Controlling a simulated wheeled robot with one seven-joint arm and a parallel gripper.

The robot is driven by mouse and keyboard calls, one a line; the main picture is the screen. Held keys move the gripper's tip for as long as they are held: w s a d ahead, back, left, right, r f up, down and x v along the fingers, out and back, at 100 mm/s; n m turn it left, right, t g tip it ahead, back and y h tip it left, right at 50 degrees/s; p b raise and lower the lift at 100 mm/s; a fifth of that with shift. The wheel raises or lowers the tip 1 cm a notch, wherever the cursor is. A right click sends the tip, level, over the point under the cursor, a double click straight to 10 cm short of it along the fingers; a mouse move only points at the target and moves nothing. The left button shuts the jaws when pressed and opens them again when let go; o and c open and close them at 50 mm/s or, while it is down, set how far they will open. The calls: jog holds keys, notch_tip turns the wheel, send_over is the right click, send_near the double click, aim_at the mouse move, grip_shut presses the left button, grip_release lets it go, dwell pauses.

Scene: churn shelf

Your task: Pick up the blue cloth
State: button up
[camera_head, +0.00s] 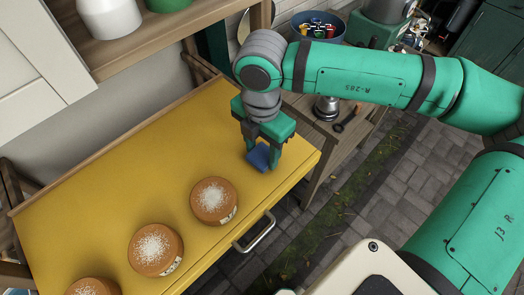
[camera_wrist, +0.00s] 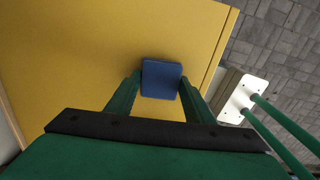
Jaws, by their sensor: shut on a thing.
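The blue cloth (camera_head: 260,156) is a small, flat blue square near the right end of the yellow tabletop (camera_head: 150,150). It also shows in the wrist view (camera_wrist: 161,79), between the fingertips. My gripper (camera_head: 262,164) points down over the tabletop and is shut on the blue cloth, with one green finger on each side. In the wrist view the two fingers (camera_wrist: 161,92) touch the cloth's left and right edges. I cannot tell whether the cloth is clear of the yellow surface.
Several round brown tubs with white-speckled tops, one of them the nearest tub (camera_head: 214,200), stand along the tabletop's front edge. A metal handle (camera_head: 254,232) juts from the front. The tabletop's middle is clear.

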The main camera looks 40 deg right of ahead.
jog(key=shift+r, duration=0.45)
jog(key=s+r, duration=1.1)
jog(key=s, duration=0.3)
jog(key=shift+a+r, duration=0.25)
jog(key=o, duration=0.4)
jog(key=shift+c, duration=1.5)
